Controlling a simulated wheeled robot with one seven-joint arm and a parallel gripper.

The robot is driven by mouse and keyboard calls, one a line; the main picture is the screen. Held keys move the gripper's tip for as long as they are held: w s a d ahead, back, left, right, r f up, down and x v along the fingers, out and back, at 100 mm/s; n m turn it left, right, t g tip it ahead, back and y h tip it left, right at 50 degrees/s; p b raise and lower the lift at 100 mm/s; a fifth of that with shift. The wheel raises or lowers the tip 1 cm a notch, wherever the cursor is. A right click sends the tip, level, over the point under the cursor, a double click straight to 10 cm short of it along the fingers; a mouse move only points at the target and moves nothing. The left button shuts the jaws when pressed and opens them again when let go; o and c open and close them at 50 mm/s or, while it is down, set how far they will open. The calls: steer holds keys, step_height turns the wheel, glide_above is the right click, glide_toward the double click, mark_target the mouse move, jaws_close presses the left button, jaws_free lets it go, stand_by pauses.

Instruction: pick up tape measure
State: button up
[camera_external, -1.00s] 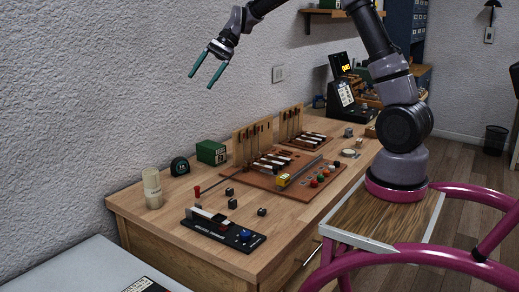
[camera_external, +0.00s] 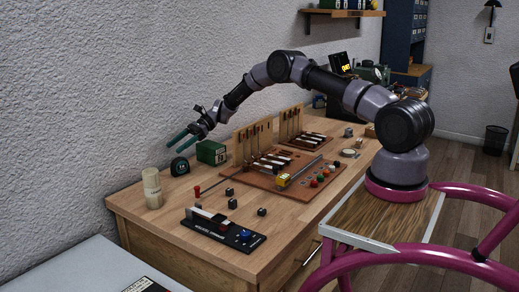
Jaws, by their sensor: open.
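The tape measure (camera_external: 180,166) is a small black case with a teal-green face marking. It stands on the wooden workbench (camera_external: 150,205) near the wall, left of the green box. My gripper (camera_external: 174,146) has two long teal fingers and is open and empty. In the picture its fingertips are just above and to the left of the tape measure, pointing down and left. I cannot tell the exact gap in depth. The tape measure is fully visible.
A green box (camera_external: 211,152) stands close to the right of the tape measure. A pale cylinder (camera_external: 152,188) stands to its left. Wooden piano-action models (camera_external: 262,150), small dark cubes (camera_external: 230,192) and a black gauge (camera_external: 222,228) occupy the bench. The wall is close behind.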

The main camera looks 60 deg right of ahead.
mark_target(173, 163)
step_height(173, 163, down, 3)
steer(key=shift+r, duration=0.15)
step_height(173, 163, down, 2)
steer(key=shift+f, duration=0.1)
steer(key=shift+w+a+f, duration=0.2)
steer(key=shift+a+f, duration=0.6)
steer(key=shift+a, duration=0.2)
steer(key=shift+w+a+f, duration=0.15)
steer(key=shift+a, duration=0.2)
jaws_close()
